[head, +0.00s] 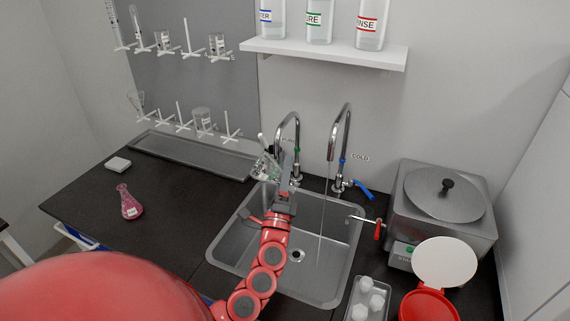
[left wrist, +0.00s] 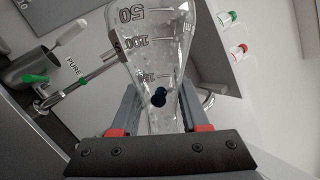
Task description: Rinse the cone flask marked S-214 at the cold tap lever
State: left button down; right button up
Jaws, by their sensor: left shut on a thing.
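My left gripper (head: 275,180) is shut on a clear cone flask (head: 265,167) above the back left of the sink. In the left wrist view the flask (left wrist: 158,65) shows volume marks, with its narrow part between the fingers (left wrist: 160,112). Only part of a label letter shows at its edge, so S-214 cannot be read. The flask looks tilted or upside down; I cannot tell exactly. The cold tap (head: 345,140) stands to the right, with a blue lever (head: 365,190). A thin water stream (head: 321,210) falls from its spout into the sink (head: 225,245), apart from the flask. My right gripper is not in view.
A green-marked tap (head: 297,135) stands close behind the flask. A flask with pink liquid (head: 130,207) is on the left counter. A red bin (head: 430,305) is at the front right.

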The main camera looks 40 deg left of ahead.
pick_arm(q)
jog(key=n+g+h+p, duration=0.1)
jog(key=n+g+p, duration=0.1)
jog(key=n, duration=0.5)
jog(key=n+g+h+p, duration=0.1)
jog(key=n+g+p, duration=0.1)
jog(key=n+g, duration=0.3)
jog(key=n+g+h+p, duration=0.1)
jog(key=n+g+p, duration=0.1)
jog(key=n, duration=0.9)
jog(key=shift+g, duration=0.7)
